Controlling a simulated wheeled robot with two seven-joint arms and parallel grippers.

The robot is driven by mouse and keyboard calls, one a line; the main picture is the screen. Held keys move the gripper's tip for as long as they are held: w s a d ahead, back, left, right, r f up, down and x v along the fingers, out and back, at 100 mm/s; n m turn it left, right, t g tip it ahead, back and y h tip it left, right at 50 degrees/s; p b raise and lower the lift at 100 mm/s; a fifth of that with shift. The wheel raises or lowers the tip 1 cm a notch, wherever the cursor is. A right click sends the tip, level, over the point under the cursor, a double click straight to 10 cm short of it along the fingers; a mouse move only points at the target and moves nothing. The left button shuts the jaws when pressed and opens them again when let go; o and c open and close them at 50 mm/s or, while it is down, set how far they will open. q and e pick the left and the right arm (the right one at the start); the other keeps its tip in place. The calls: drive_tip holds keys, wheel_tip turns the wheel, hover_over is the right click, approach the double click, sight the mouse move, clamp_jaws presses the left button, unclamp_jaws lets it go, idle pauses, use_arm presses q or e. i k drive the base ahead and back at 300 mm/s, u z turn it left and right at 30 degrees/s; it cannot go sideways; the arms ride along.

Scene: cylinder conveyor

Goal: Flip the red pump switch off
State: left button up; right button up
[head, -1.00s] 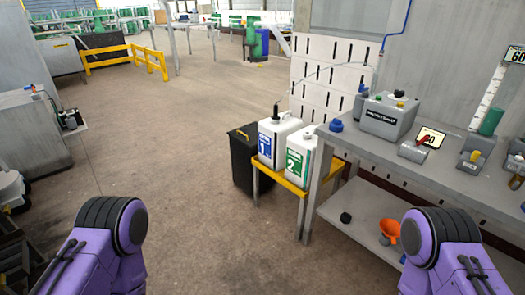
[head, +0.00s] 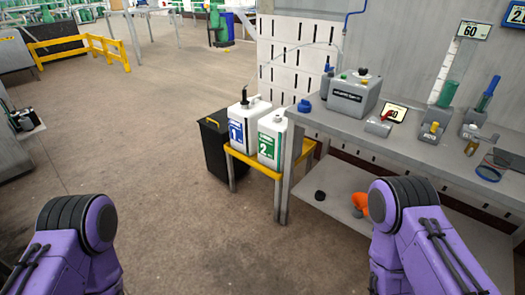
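My two purple arms show at the lower left and lower right. Both of my grippers are out of view, and neither arm is at the lever.
The grey workbench (head: 330,118) runs along the right. White jugs 1 (head: 236,131) and 2 (head: 270,144) stand on a yellow-edged stand beside a black bin (head: 211,152). An orange funnel (head: 360,202) is on the lower shelf. Floor at the left centre is free.

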sight(389, 113)
drive_tip(key=k, duration=0.6)
drive_tip(key=z, duration=1)
drive_tip(key=i, duration=1)
drive_tip(key=z, duration=0.45)
